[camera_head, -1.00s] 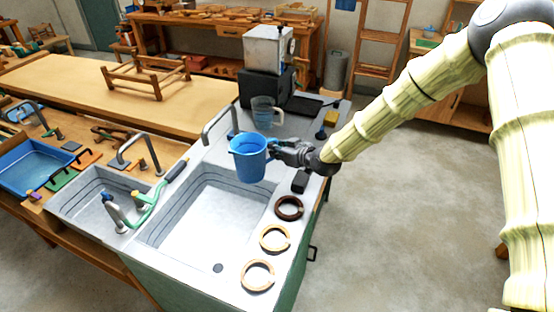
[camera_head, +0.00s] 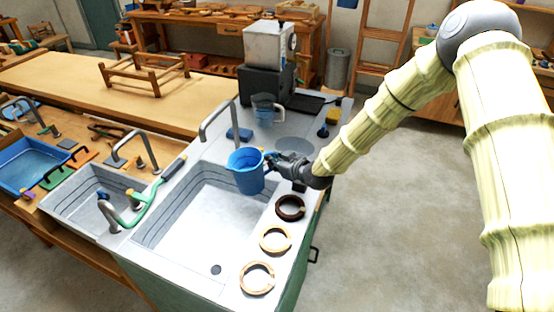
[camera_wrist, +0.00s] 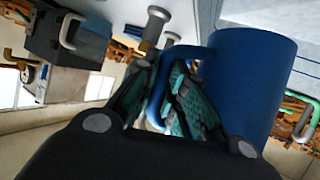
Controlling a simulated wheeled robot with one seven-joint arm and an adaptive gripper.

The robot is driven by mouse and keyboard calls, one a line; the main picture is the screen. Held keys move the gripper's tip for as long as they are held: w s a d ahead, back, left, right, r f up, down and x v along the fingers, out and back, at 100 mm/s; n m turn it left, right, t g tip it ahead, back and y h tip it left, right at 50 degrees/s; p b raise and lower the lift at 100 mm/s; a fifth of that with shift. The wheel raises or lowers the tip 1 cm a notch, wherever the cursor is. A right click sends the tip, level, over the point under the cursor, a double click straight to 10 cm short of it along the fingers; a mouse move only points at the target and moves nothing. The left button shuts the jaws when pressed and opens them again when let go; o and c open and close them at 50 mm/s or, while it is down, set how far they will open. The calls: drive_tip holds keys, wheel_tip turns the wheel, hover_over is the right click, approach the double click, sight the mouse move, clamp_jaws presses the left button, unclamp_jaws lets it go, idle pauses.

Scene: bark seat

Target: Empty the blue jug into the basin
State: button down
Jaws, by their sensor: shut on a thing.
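The blue jug (camera_head: 246,173) is held above the back right part of the large grey basin (camera_head: 193,227). It looks tilted slightly, with its rim toward the upper left. My gripper (camera_head: 274,161) is shut on the jug's handle, on its right side. In the wrist view the jug (camera_wrist: 250,85) fills the upper right, and my gripper (camera_wrist: 178,92) has its teal-padded fingers around the blue handle. The jug's contents cannot be made out.
A tall tap (camera_head: 216,118) stands behind the jug. Several rings, one a dark ring (camera_head: 290,208), lie along the basin's right edge. A clear jug (camera_head: 264,110) stands at the back by a grey machine (camera_head: 268,65). A smaller sink (camera_head: 92,197) is at left.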

sight(271, 151)
drive_tip(key=shift+s+a+r+n+t+h+p, duration=0.15)
drive_tip(key=shift+a+r+n+h+p, duration=0.25)
drive_tip(key=shift+r+p, duration=0.3)
drive_tip(key=shift+s+a+r+n+t+h+p, duration=0.1)
drive_tip(key=shift+s+r+n+t+h+p, duration=0.1)
drive_tip(key=shift+r+n+p, duration=0.5)
drive_tip(key=shift+a+r+n+h, duration=0.1)
drive_tip(key=shift+r+n+h, duration=0.25)
drive_tip(key=shift+r, duration=0.75)
